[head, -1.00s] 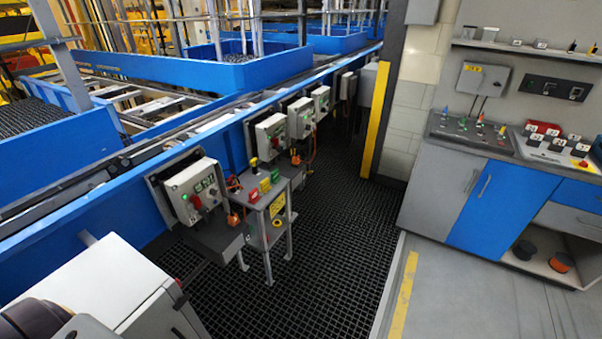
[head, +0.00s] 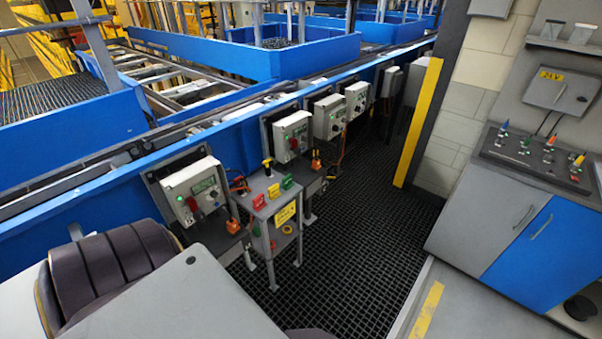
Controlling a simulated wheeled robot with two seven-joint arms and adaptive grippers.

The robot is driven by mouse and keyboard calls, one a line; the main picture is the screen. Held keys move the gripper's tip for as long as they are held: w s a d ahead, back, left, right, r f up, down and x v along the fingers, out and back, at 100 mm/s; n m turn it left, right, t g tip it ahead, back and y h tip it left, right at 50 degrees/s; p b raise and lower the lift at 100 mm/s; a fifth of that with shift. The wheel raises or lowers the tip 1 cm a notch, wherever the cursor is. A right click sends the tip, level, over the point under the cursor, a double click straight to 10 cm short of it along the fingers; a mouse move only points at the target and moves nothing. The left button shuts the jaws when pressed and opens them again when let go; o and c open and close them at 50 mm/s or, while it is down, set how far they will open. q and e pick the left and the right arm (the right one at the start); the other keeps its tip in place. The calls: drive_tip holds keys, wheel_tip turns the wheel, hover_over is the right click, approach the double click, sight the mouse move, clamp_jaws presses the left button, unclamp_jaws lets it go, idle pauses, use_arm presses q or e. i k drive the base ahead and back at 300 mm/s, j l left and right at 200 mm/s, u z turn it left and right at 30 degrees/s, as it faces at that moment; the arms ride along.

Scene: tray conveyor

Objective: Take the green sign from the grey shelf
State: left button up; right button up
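The grey shelf (head: 256,212) is a small stand on thin legs, near the middle of the head view, in front of the blue conveyor side. The green sign (head: 287,182) is small and stands on its top at the right back end of a short row of signs. A red sign (head: 259,202) stands at the left front end of the row, with another small sign between them. Nothing covers the green sign. Neither of my grippers is in view.
Control boxes (head: 196,190) line the blue conveyor wall behind the shelf. A yellow-edged post (head: 418,122) and a workbench (head: 497,212) stand to the right. Dark grated floor (head: 345,265) in front of the shelf is clear. A light panel and dark padded shape fill the bottom left.

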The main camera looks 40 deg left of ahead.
sight(287, 182)
drive_tip(key=i, duration=0.8)
drive_tip(key=i+u, duration=0.4)
drive_tip(key=i+l+u, duration=0.2)
drive_tip(key=u, duration=0.15)
drive_tip(key=i+l+u, duration=0.2)
drive_tip(key=u, duration=0.25)
drive_tip(key=i+l+u, duration=0.25)
drive_tip(key=u, duration=0.15)
drive_tip(key=i+l+u, duration=0.2)
drive_tip(key=l+u, duration=0.25)
drive_tip(key=i+l+u, duration=0.1)
drive_tip(key=l+u, duration=0.15)
drive_tip(key=u, duration=0.2)
drive_tip(key=l+u, duration=0.3)
drive_tip(key=l, duration=0.2)
drive_tip(key=l+u, duration=0.3)
drive_tip(key=l, duration=0.25)
drive_tip(key=i, duration=0.05)
